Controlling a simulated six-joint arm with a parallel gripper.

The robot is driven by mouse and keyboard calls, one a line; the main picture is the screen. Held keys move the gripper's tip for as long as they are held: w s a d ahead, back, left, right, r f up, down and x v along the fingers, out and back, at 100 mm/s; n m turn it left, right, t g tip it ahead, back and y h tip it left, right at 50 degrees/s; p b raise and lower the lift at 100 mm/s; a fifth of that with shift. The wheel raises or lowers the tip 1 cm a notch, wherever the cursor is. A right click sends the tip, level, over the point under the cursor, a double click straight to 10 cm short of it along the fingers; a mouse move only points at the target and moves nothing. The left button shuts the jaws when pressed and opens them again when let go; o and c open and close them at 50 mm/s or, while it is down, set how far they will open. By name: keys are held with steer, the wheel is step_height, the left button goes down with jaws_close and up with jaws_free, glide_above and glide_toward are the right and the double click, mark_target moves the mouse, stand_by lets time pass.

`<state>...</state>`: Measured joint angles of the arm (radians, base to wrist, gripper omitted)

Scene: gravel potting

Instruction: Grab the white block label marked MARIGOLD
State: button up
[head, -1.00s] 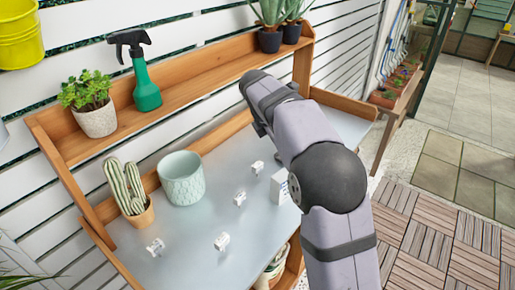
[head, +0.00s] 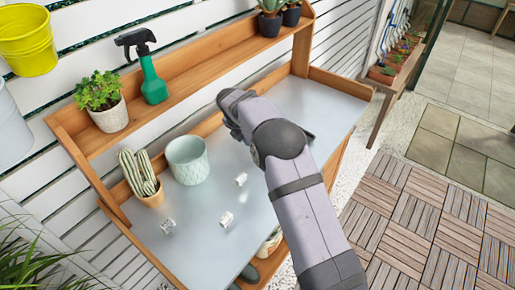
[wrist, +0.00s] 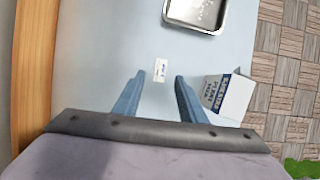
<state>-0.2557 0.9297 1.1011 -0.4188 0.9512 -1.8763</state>
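In the wrist view my gripper (wrist: 159,77) is open, with its two blue-grey fingers apart and nothing held. A small white block label (wrist: 160,70) lies on the table in line with the gap between the fingertips. Its dark print is too small to read. My arm hides the gripper's fingers in the head view.
A white box with blue print (wrist: 231,95) stands right of my fingers. A metal tray (wrist: 194,28) lies ahead. A pale green pot (head: 187,160) and a potted cactus (head: 140,177) stand on the table's left. A wooden shelf (head: 190,85) runs along the back.

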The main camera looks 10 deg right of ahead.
steer(key=shift+p+x, duration=1.35)
steer(key=shift+x, duration=1.3)
steer(key=shift+c, duration=0.7)
jaws_close()
